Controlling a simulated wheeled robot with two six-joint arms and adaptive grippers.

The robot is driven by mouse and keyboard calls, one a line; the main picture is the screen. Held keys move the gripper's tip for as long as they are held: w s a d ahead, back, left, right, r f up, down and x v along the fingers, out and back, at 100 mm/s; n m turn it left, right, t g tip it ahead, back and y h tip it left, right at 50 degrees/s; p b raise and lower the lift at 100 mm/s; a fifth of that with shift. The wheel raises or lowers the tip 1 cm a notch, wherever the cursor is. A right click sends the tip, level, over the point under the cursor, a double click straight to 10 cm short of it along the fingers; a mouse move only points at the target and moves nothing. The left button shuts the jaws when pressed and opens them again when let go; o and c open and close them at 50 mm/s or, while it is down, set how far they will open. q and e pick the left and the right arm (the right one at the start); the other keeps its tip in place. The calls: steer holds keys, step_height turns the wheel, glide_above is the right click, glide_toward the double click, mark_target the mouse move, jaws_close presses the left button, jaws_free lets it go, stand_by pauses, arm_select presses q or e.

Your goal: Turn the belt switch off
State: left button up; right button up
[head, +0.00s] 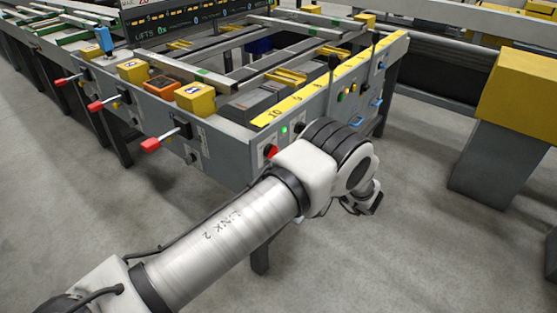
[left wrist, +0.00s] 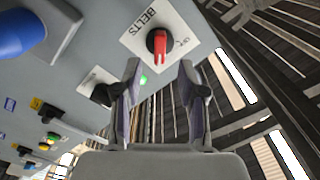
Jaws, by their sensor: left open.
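The belt switch (left wrist: 158,45) is a red knob on a black round base, on a white plate lettered BELTS. In the left wrist view its red handle runs roughly up and down; the small lettering to its right is hard to read. In the head view the red knob (head: 271,152) shows on the grey panel, partly behind my arm. My left gripper (head: 364,204) is at the right in the head view. In the left wrist view its two fingers (left wrist: 159,72) are apart with nothing between them, the knob just beyond their tips. My right gripper is out of view.
A lit green lamp (left wrist: 144,81) and a black knob (left wrist: 105,94) sit near the switch. A blue part (left wrist: 20,35) juts out at upper left in the wrist view. Red-tipped levers (head: 150,144) stick out along the table's left side. The floor (head: 420,240) at right is clear.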

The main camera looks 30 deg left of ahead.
mark_target(277, 155)
arm_select(q)
steer(key=a, duration=0.6)
steer(key=shift+w, duration=0.25)
jaws_close()
steer(key=shift+n, duration=0.3)
steer(key=n+b, duration=0.1)
steer(key=n, duration=0.7)
steer(key=shift+f+n+b, duration=0.1)
steer(key=shift+n+b, duration=0.25)
steer(key=shift+n, duration=0.05)
steer(key=n+b, duration=0.1)
steer(key=n, duration=0.3)
steer(key=shift+n, duration=0.3)
steer(key=shift+n+b, duration=0.6)
steer(key=shift+n, duration=1.3)
